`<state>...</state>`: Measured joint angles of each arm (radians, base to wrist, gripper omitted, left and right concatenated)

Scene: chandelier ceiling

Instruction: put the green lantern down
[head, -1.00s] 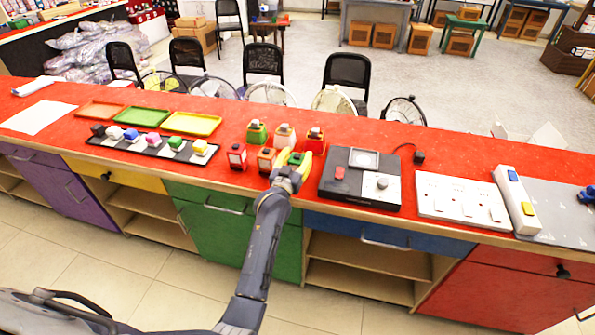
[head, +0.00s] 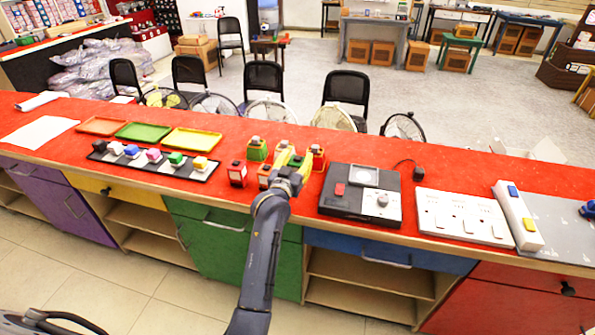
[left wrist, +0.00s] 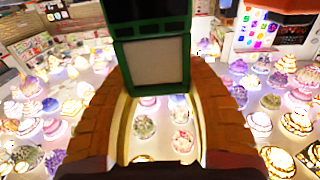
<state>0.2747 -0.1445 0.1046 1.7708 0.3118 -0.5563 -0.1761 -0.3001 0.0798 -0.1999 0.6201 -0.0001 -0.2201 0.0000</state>
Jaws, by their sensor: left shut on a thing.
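My left gripper (head: 294,164) is over the lantern group on the red counter, its yellow fingers pointing away from me. It is shut on the green lantern (head: 295,159), mostly hidden by the fingers in the head view. In the left wrist view the lantern (left wrist: 158,66) shows a green frame and a pale panel between the orange-brown fingers. I cannot tell whether its base touches the counter. Another green lantern (head: 257,150) stands to the left. My right gripper is not in view.
A red lantern (head: 237,174) and a partly covered orange lantern (head: 264,174) stand to the left. A black-and-white device (head: 345,205) is close on the right. A black strip (head: 138,163) with several coloured blocks and three trays (head: 192,140) lie further left.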

